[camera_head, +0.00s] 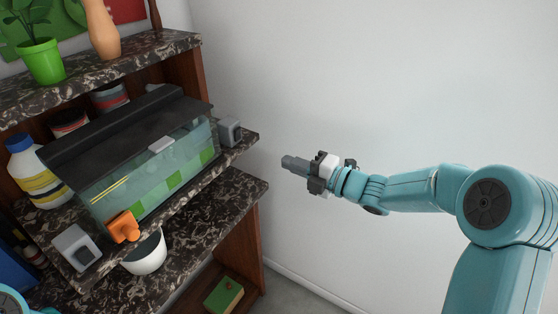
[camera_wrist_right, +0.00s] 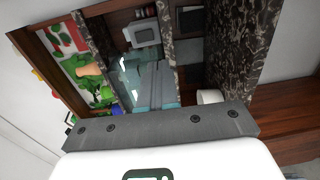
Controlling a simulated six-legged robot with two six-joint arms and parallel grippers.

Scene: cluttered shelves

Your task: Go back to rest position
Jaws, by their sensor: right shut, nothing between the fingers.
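My right gripper (camera_head: 293,164) is at the middle of the head view, in front of the bare wall and to the right of the shelves. It is shut and empty, and it touches nothing. In the right wrist view its fingers (camera_wrist_right: 156,84) are together, with the shelves behind them. A small teal piece of my left arm (camera_head: 12,303) shows at the bottom left corner of the head view. My left gripper is out of view.
A dark marble shelf unit (camera_head: 190,243) fills the left side. It holds a glass tank (camera_head: 165,178), a green plant pot (camera_head: 42,62), a white pot (camera_head: 146,254) and an orange object (camera_head: 123,227). Space around my right arm is clear before the wall (camera_head: 370,80).

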